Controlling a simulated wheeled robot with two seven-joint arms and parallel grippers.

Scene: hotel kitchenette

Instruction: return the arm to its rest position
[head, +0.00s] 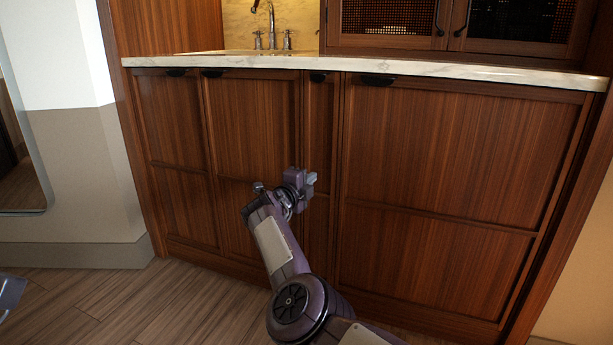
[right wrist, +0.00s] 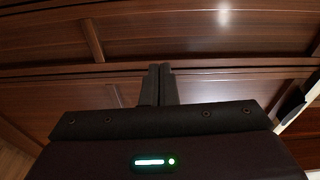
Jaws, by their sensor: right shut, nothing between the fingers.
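My right arm reaches up from the bottom of the head view towards the wooden cabinet fronts (head: 440,170). My right gripper (head: 312,178) is in front of the narrow middle panel, below the counter. In the right wrist view its two dark fingers (right wrist: 160,85) are together with nothing between them. Wooden panels (right wrist: 200,40) fill the view beyond the fingers. I cannot tell how far the fingertips are from the wood.
A pale marble counter (head: 400,67) runs above the cabinets, with dark handles just below its edge. A tap (head: 271,25) stands at the back. A wall (head: 75,170) is at the left. Wooden floor (head: 130,300) in front of the cabinets is clear at the left.

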